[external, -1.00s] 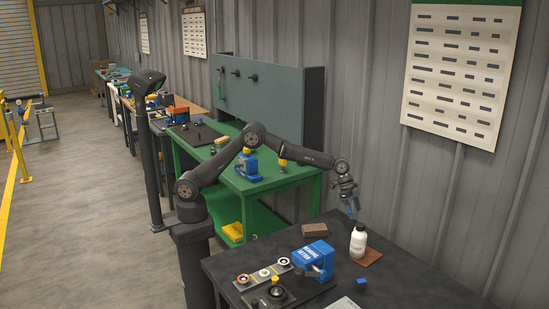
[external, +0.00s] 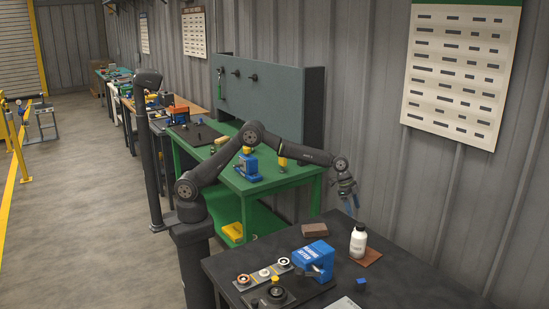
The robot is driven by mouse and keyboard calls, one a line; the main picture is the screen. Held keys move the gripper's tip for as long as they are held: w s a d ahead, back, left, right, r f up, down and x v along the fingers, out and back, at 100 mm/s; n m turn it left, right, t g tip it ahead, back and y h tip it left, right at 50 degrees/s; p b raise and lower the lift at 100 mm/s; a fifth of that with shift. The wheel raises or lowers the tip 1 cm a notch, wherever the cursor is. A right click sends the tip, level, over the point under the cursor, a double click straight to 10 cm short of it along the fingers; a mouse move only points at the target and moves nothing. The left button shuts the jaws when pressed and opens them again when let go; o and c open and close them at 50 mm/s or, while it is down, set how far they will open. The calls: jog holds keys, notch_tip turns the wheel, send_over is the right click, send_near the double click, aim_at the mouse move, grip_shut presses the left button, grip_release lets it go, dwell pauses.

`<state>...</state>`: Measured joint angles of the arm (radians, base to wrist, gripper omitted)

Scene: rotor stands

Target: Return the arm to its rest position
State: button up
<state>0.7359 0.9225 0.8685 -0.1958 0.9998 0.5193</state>
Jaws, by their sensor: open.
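My gripper (external: 350,205) hangs at the end of my arm over the back of the dark workbench (external: 420,277). Its blue fingers point down and are apart, with nothing seen between them. It is above and behind the white bottle (external: 358,242), not touching it. My arm reaches from its dark pedestal on the left, with the elbow raised in front of the green bench.
The bottle stands on a brown pad (external: 370,258). A blue bearing setter (external: 314,262), a brown block (external: 315,230), a small blue cube (external: 361,281) and a strip with ring parts (external: 264,275) are on the workbench. A green bench (external: 270,186) stands behind my arm.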

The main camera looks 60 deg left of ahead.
jog(key=x, duration=0.9)
jog(key=shift+r, duration=1.65)
